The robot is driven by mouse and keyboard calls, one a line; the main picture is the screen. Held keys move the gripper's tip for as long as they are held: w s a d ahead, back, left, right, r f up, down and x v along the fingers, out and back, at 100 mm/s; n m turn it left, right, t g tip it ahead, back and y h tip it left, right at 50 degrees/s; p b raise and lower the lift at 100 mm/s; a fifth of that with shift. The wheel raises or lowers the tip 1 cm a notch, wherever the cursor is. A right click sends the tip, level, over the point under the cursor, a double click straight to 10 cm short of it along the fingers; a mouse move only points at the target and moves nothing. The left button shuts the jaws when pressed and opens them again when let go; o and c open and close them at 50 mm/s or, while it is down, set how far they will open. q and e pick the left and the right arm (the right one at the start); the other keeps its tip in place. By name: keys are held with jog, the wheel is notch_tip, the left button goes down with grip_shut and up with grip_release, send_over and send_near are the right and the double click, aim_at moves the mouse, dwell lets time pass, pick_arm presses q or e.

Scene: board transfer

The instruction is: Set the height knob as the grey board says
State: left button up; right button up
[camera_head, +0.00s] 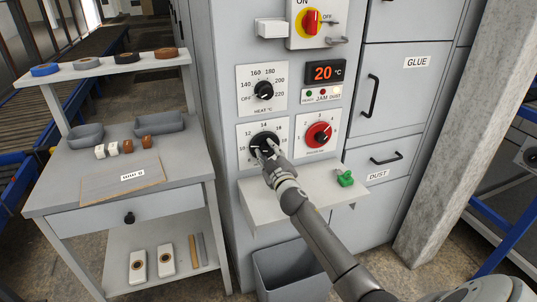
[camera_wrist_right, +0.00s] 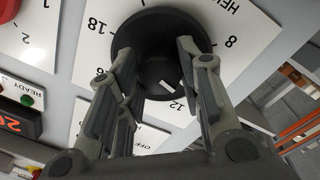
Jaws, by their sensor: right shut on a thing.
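The black height knob (camera_head: 262,137) sits on the lower left white dial plate (camera_head: 243,131) of the grey machine. My right gripper (camera_head: 267,151) is shut on this knob, one finger at each side. In the right wrist view the knob (camera_wrist_right: 150,25) is between the fingers, with 18, 8 and 12 showing on the plate. A white mark on the knob lies toward the 12 side; its exact setting is unclear. A flat grey-brown board (camera_head: 107,186) with a white label lies on the left bench; its text is too small to read. My left gripper is not in view.
A heat knob (camera_head: 264,90) is just above and a red knob (camera_head: 319,134) just right. A shelf (camera_head: 310,188) with a green object (camera_head: 345,179) juts out below, over a grey bin (camera_head: 290,270). The bench (camera_head: 60,196) holds trays and small blocks.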

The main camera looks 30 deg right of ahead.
jog(key=n, duration=1.2)
jog(key=shift+y, duration=0.3)
jog(key=shift+f+n+t, duration=0.1)
jog(key=shift+n+t, duration=0.2)
jog(key=o, duration=1)
jog(key=shift+d, duration=0.1)
jog(key=shift+o, duration=0.2)
jog(key=v, duration=1.2)
